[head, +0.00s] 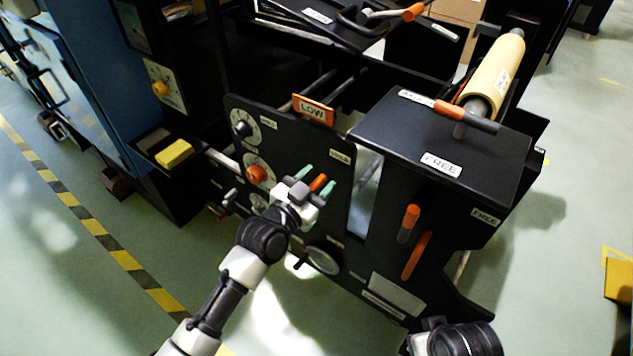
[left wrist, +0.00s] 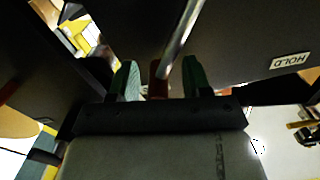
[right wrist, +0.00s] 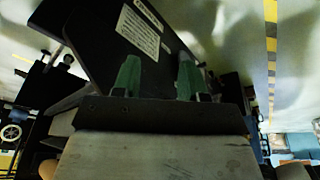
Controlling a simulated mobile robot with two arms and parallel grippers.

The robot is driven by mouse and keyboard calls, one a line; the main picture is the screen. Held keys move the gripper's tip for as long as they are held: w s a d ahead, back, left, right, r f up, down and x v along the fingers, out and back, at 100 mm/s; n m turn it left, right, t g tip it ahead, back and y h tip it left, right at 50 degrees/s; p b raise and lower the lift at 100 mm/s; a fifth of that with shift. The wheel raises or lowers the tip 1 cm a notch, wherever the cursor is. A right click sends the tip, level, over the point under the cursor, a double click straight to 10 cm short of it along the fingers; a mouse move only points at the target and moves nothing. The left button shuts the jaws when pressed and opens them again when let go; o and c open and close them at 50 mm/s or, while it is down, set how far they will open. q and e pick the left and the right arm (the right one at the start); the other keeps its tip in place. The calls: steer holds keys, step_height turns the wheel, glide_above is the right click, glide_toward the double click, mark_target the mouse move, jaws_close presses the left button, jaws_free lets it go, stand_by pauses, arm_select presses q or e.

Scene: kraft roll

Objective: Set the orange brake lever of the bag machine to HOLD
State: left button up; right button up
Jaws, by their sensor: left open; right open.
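An orange-tipped lever (head: 318,182) stands out from the dark front panel of the bag machine (head: 300,140). My left gripper (head: 316,178) is open, with one green fingertip on each side of this orange tip. In the left wrist view the orange part (left wrist: 157,78) shows between the open fingers (left wrist: 158,80), with a metal rod beyond; contact cannot be told. A HOLD label (left wrist: 290,61) shows at the right there. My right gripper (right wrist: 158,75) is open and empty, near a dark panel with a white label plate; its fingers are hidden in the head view.
Other orange handles are on the machine: two on the right panel (head: 410,222) (head: 416,255) and one on top (head: 465,113), near FREE labels (head: 440,163). An orange knob (head: 257,174) is left of my left gripper. A paper roll (head: 495,72) lies behind.

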arm_select(q)
jaws_close()
